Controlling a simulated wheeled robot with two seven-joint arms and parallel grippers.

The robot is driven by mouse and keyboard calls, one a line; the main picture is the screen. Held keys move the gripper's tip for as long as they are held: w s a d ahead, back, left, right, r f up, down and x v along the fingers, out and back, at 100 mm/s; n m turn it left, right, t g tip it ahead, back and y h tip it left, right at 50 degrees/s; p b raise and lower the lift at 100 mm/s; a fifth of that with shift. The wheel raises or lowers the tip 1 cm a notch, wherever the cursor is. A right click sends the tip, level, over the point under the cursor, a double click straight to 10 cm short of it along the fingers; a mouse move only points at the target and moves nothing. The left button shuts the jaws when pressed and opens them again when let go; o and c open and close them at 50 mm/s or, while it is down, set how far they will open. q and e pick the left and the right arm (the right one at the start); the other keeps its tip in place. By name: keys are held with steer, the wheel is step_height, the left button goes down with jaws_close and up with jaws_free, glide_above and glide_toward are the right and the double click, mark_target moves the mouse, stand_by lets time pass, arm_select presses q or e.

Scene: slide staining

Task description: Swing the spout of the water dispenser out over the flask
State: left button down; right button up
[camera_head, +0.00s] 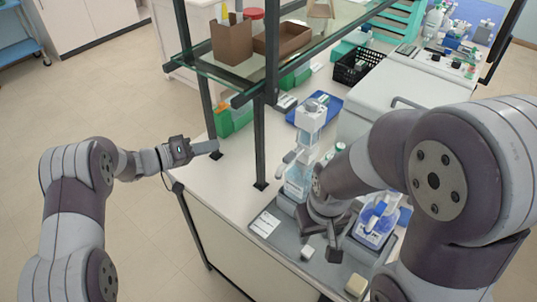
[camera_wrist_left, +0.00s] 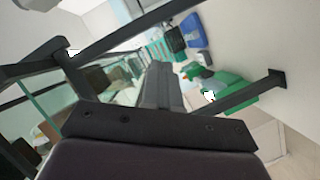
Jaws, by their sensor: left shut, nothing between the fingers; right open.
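The water dispenser (camera_head: 309,122) is a white upright body on a clear bottle, standing at the back of the grey tray. Its pale spout (camera_head: 291,157) sticks out to the lower left. My right arm hides part of the area beside it. No flask can be told with certainty; a clear vessel with blue parts (camera_head: 374,224) stands right of my right gripper. My left gripper (camera_head: 216,148) is shut and empty at the bench's left edge, well left of the spout; its fingers also show in the left wrist view (camera_wrist_left: 160,85). My right gripper (camera_head: 322,240) is open above the tray, with nothing seen between its fingers.
The grey tray (camera_head: 283,251) holds a white label, a small white block (camera_head: 307,253) and a beige block (camera_head: 356,284). A dark shelf post (camera_head: 261,140) stands between my left gripper and the dispenser. A glass shelf (camera_head: 222,75) hangs above. Bench left of the tray is bare.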

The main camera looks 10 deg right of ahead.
arm_select(q)
steer(key=s+r+n+g+h, duration=0.1)
steer(key=s+r+g+h, duration=0.2)
steer(key=s+r+g, duration=0.4)
steer(key=g+p, duration=0.1)
steer(key=p, duration=0.3)
glide_toward(286, 155)
steer(key=w+d, duration=0.3)
steer(key=d, duration=0.1)
steer(key=shift+n, duration=0.3)
steer(key=s, duration=0.1)
steer(key=s+d+p, duration=0.1)
steer(key=s, duration=0.1)
steer(key=shift+s+d+f+p, duration=0.15)
steer(key=shift+s+d+p, duration=0.15)
steer(key=shift+d+p, duration=0.1)
steer(key=shift+d, duration=0.1)
